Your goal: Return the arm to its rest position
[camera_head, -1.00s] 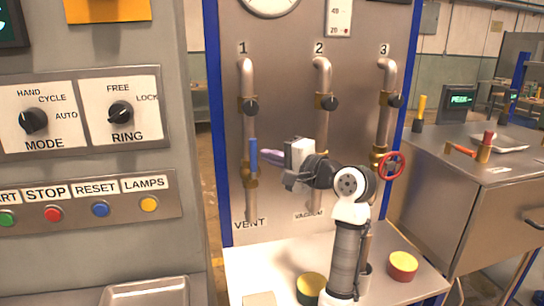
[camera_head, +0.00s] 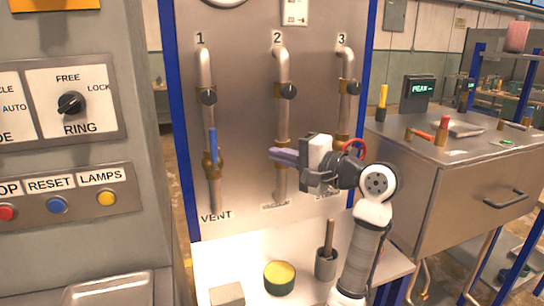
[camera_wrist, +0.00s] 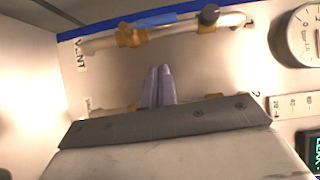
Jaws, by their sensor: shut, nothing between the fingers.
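My arm stands in front of the valve panel in the head view, bent at the elbow with its wrist pointing left. My gripper (camera_head: 272,155) has its purple fingers together and empty, in front of pipe 2. The fingers also show closed in the wrist view (camera_wrist: 160,72), pointing at the panel, with nothing between them. The blue lever (camera_head: 213,146) on the vent pipe stands upright, left of the fingers and apart from them. It also shows in the wrist view (camera_wrist: 158,21). The red handwheel (camera_head: 355,147) on pipe 3 is partly hidden behind my wrist.
A yellow-topped dark tin (camera_head: 280,278), a grey cup with a brown handle (camera_head: 326,263) and a small block (camera_head: 227,294) stand on the white shelf below. A control cabinet (camera_head: 70,190) is at left. A metal bench (camera_head: 465,185) is at right.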

